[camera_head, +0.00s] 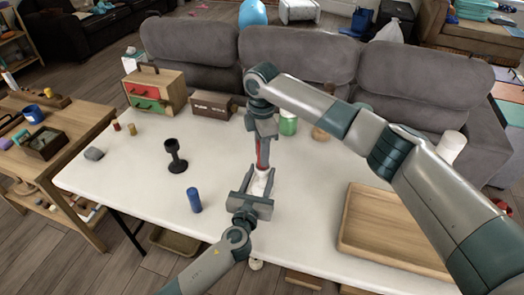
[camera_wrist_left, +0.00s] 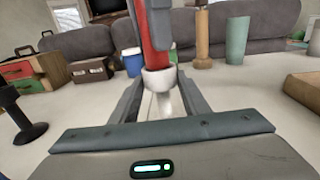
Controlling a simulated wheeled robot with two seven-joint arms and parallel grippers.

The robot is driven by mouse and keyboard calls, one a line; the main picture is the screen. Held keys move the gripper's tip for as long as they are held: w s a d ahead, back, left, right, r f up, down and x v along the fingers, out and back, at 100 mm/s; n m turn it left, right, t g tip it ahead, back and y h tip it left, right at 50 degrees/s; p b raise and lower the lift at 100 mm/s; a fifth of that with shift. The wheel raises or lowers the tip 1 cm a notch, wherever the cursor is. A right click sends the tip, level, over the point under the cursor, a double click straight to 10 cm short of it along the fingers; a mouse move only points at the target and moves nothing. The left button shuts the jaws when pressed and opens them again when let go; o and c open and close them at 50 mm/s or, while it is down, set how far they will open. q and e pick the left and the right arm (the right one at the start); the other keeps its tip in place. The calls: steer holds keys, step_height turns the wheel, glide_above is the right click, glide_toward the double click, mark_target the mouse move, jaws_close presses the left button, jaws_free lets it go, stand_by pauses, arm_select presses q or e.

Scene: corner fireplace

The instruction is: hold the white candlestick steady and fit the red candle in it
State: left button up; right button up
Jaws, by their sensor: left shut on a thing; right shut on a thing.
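The white candlestick (camera_head: 261,183) stands on the white table, and its cup shows in the left wrist view (camera_wrist_left: 160,80). My left gripper (camera_head: 257,196) is shut on the candlestick below the cup. My right gripper (camera_head: 263,138) points down from above and is shut on the red candle (camera_head: 263,154). The candle also shows in the left wrist view (camera_wrist_left: 152,35), slightly tilted, with its lower end at the cup's mouth. The cup's rim hides that end, so I cannot tell how deep it sits. My gripper hides the candlestick's base.
A black candlestick (camera_head: 174,157) and a blue cylinder (camera_head: 194,200) stand on the table to the left. A wooden tray (camera_head: 395,232) lies to the right. A drawer box (camera_head: 155,92), a brown box (camera_head: 211,105) and a green-and-white container (camera_head: 288,125) stand toward the back.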

steer(key=shift+f, duration=1.2)
steer(key=o, duration=1.1)
steer(key=shift+o, duration=0.2)
steer(key=shift+r, duration=0.1)
step_height(320, 180, up, 12)
steer(key=shift+f, duration=0.1)
stand_by(0.4)
arm_select(q)
steer(key=o, duration=1.2)
